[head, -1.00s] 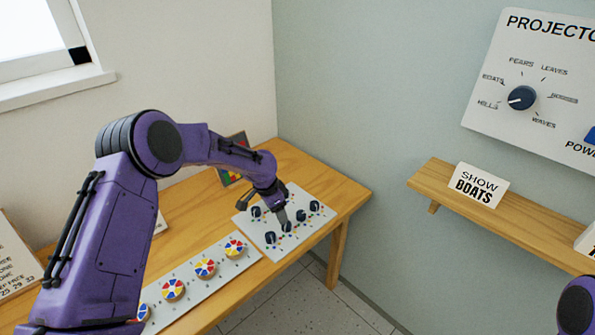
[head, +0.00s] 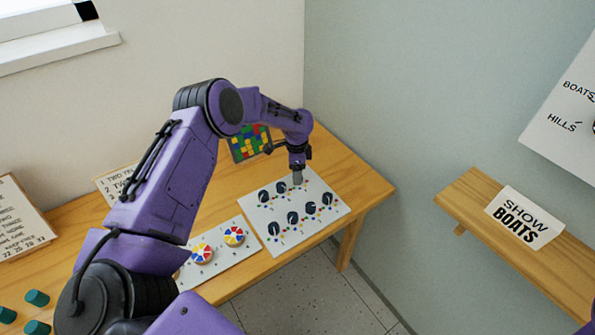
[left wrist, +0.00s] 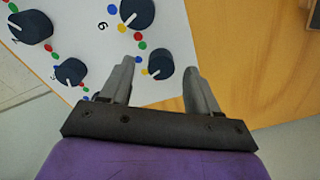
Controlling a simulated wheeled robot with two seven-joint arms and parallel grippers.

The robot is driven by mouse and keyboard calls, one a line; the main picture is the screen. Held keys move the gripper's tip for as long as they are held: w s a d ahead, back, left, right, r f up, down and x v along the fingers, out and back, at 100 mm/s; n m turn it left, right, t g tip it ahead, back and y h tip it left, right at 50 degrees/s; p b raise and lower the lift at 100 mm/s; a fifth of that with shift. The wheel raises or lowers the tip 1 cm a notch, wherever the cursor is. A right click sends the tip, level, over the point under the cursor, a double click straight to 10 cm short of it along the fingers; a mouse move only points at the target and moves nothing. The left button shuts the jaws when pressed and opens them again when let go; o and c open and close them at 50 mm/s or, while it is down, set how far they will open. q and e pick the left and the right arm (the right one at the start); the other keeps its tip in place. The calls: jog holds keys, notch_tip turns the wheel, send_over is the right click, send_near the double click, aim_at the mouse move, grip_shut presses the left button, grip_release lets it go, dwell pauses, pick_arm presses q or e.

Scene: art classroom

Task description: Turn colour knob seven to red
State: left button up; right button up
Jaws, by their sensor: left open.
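The white knob panel (head: 256,213) lies on the wooden table, with dark round knobs in two rows, each ringed by small colour dots. My left gripper (head: 297,180) points down over the panel's far edge. In the left wrist view my left gripper (left wrist: 158,68) is open and empty, and one dark knob (left wrist: 160,62) shows between the fingertips. Its white pointer line slants toward a yellow dot; blue, green and red dots lie beside it. A printed digit like a 6 shows near another knob (left wrist: 137,13). I cannot read which knob is seven. My right gripper is not seen.
A second panel with colour wheels (head: 234,236) lies to the left. A coloured grid card (head: 249,143) stands behind my left arm. Green pegs (head: 37,298) are at lower left. A shelf with a SHOW BOATS card (head: 523,217) is on the right wall.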

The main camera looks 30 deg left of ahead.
pick_arm(q)
jog(key=shift+w+f, duration=0.2)
jog(key=shift+f, duration=0.4)
jog(key=shift+w+f, duration=0.2)
jog(key=shift+f, duration=0.35)
jog(key=shift+s+r, duration=0.2)
jog(key=shift+s, duration=0.1)
jog(key=c, duration=1)
jog(key=shift+c, duration=0.2)
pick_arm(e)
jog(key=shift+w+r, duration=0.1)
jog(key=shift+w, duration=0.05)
pick_arm(q)
jog(key=shift+d+f+n, duration=0.1)
jog(key=shift+n, duration=0.2)
jog(key=n, duration=0.2)
jog(key=shift+n+b, duration=0.4)
jog(key=shift+n, duration=2.2)
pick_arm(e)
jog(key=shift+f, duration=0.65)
